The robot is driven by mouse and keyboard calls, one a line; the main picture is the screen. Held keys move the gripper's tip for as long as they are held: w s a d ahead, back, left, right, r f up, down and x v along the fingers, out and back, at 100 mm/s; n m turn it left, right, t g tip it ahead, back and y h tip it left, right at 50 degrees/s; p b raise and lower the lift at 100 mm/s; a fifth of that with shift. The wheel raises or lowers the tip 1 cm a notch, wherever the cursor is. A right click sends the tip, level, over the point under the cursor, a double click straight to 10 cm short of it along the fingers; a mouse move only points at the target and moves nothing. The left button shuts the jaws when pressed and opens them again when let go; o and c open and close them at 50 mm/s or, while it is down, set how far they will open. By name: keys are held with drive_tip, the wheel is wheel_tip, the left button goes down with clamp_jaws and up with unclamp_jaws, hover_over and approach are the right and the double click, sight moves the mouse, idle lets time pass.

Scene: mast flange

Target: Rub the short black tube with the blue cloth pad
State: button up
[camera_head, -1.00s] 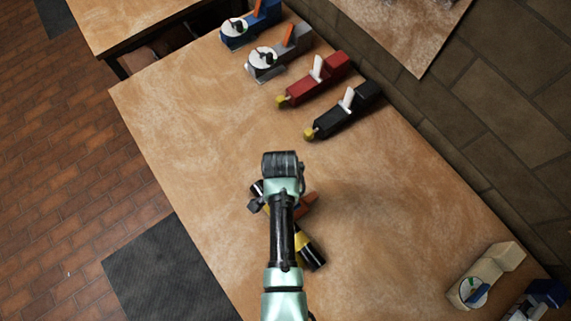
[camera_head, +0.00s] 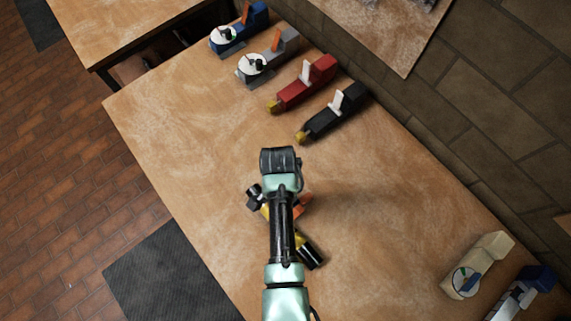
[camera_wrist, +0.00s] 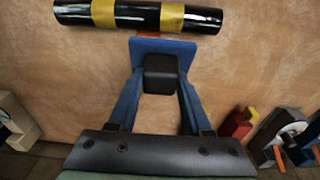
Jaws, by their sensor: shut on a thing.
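The short black tube (camera_head: 312,256) with yellow bands lies slantwise on the bench, partly hidden under my arm in the head view. In the wrist view the tube (camera_wrist: 137,14) crosses the top of the picture. My gripper (camera_wrist: 158,80) is shut on the dark block of the blue cloth pad, between two blue fingers. The pad's flat blue face (camera_wrist: 170,47) is just below the tube's side there; I cannot tell whether they touch. In the head view my arm hides the gripper and pad.
An orange piece (camera_head: 304,205) shows beside the tube. Blue (camera_head: 250,25), grey (camera_head: 282,47), red (camera_head: 308,82) and black (camera_head: 335,112) devices stand along the far edge of the bench (camera_head: 400,210). A cream device (camera_head: 478,265) is at lower right.

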drive_tip(key=shift+f, duration=0.2)
wheel_tip(320, 180, down, 6)
drive_tip(key=s+a+b, duration=0.1)
drive_tip(key=b, duration=0.3)
drive_tip(key=shift+a, duration=0.35)
drive_tip(key=shift+s+a+f+b, duration=0.15)
drive_tip(key=shift+f+b, duration=0.25)
drive_tip(key=shift+f, duration=0.15)
drive_tip(key=shift+s+a+f+b, duration=0.1)
drive_tip(key=shift+s+f+b, duration=0.05)
drive_tip(key=shift+f+b, duration=0.35)
idle(0.5)
drive_tip(key=shift+w+a+r+b, duration=0.1)
drive_tip(key=shift+w+a+b, duration=0.25)
drive_tip(key=shift+w+a, duration=0.4)
drive_tip(key=shift+w+a+b, duration=0.35)
drive_tip(key=shift+w+a, duration=0.1)
drive_tip(key=shift+w, duration=0.45)
drive_tip(key=shift+w+a+b, duration=0.6)
drive_tip(key=shift+w, duration=0.2)
drive_tip(key=shift+w+a+b, duration=0.6)
drive_tip(key=shift+w, duration=0.15)
drive_tip(key=shift+s+p, duration=0.1)
drive_tip(key=shift+p, duration=0.25)
